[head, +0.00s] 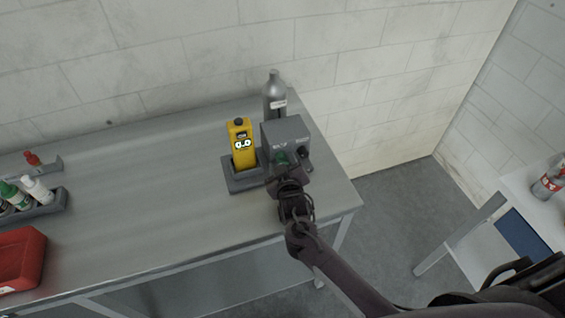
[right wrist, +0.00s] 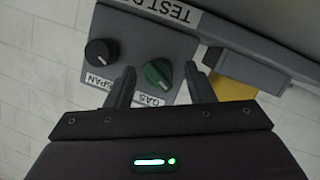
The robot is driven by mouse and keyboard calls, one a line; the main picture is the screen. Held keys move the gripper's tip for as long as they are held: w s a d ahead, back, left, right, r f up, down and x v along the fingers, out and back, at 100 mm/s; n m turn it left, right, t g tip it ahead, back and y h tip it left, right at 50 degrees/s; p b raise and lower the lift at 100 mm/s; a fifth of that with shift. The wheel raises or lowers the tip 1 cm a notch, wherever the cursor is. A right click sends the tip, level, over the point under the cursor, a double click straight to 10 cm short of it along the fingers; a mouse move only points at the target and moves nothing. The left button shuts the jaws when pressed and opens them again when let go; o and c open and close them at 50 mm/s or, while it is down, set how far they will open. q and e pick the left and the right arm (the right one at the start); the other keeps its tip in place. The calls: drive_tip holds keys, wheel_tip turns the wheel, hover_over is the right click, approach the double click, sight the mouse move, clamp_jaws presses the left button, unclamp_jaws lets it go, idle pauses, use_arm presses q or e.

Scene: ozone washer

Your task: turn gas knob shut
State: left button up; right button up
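The green gas knob (head: 283,158) is on the front of a grey test box (head: 285,130) at the table's right end. In the right wrist view the green knob (right wrist: 157,73) has a raised grip bar set at a slant and a "GAS" label beside it. My right gripper (head: 286,178) is in front of the box. In the wrist view its two fingers (right wrist: 160,72) are apart, one on each side of the green knob, with gaps showing. I cannot tell their exact depth to the panel. My left gripper is not in view.
A black knob (right wrist: 98,52) labelled "SPAN" is beside the green one. A yellow gas detector (head: 241,146) stands in a dark cradle left of the box. A grey cylinder (head: 275,91) stands behind. Bottles and a red case (head: 20,256) are far left. The middle of the table is clear.

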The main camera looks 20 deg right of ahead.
drive_tip(key=shift+r, duration=0.15)
drive_tip(key=b+v, duration=0.2)
drive_tip(key=v, duration=0.5)
drive_tip(key=shift+s+a, duration=0.1)
drive_tip(key=shift+s, duration=0.25)
